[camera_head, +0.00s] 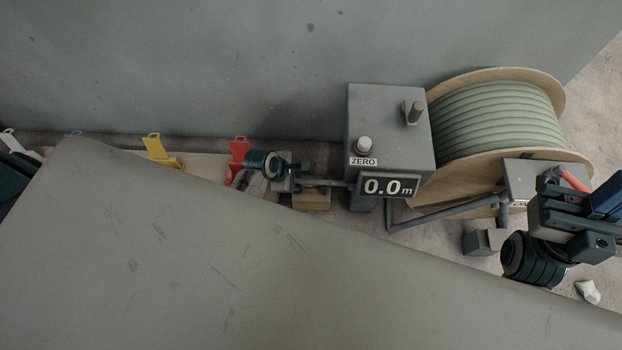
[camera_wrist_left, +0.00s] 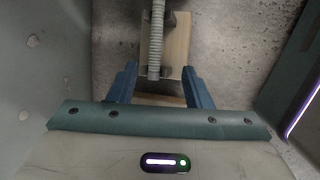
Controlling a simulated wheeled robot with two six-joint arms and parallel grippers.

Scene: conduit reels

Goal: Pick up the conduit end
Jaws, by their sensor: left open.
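The grey ribbed conduit end (camera_wrist_left: 154,70) hangs down from the top of the left wrist view, over a light wooden block (camera_wrist_left: 178,50). It lies between the two blue fingers of my left gripper (camera_wrist_left: 160,88), nearer the left one, with gaps on both sides. The gripper is open and empty. In the head view, my left gripper (camera_head: 293,182) is at the left of the metering box (camera_head: 390,125), where a short grey conduit length (camera_head: 330,183) comes out; the fingers are hard to make out. My right gripper (camera_head: 603,205) is at the right edge, its jaw state unclear.
A wooden reel (camera_head: 495,125) of grey-green conduit stands right of the box. The box display (camera_head: 388,187) reads 0.0 m. Red (camera_head: 238,155) and yellow (camera_head: 160,150) pieces stand to the left. A grey surface blocks the lower head view.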

